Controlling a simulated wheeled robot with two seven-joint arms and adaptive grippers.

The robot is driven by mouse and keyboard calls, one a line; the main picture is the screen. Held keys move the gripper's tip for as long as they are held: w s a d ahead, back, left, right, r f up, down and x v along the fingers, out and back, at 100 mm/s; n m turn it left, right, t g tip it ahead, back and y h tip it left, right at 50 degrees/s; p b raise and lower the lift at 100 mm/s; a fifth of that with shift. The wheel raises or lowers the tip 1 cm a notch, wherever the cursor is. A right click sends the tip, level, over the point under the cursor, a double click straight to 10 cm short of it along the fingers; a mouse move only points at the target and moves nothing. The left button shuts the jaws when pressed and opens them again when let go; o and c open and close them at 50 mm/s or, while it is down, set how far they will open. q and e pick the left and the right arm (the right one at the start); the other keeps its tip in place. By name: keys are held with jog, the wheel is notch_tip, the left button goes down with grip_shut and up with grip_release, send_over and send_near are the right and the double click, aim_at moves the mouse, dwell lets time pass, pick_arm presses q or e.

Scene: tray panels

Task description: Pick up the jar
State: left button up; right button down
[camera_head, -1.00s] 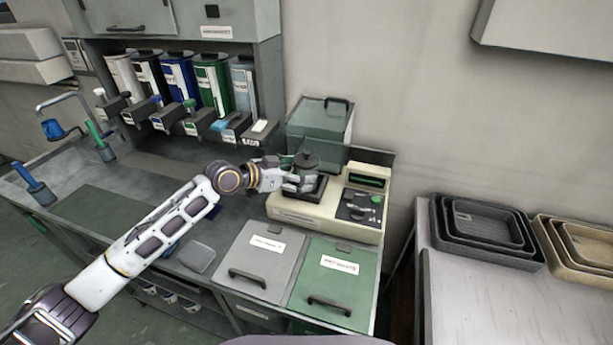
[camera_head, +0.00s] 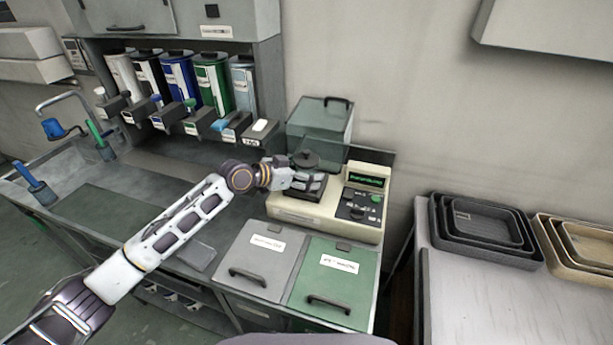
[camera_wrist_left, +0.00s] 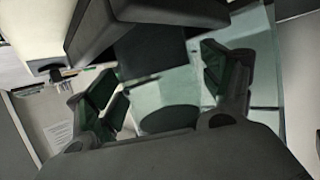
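The jar (camera_head: 305,160) stands upright on the cream scale-like device on the counter; its dark round lid shows above my left gripper. My left gripper (camera_head: 312,182) is level with the jar's body and hides most of it in the head view. In the left wrist view the two green-padded fingers (camera_wrist_left: 165,92) are spread apart, with the jar's dark lid (camera_wrist_left: 172,119) low between them. No firm contact on the jar's sides is visible. My right gripper is in neither view.
The cream device (camera_head: 310,213) has a lit green display and buttons just right of the gripper. A translucent box (camera_head: 322,116) stands behind. Several dispensers (camera_head: 180,84) hang at the back left. Grey and green lidded bins (camera_head: 336,282) are in front. Stacked trays (camera_head: 484,250) lie right.

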aim_at(306, 151)
pick_arm(q)
jog(key=c, duration=1.2)
jog(key=shift+r, duration=0.1)
jog(key=shift+r, duration=5)
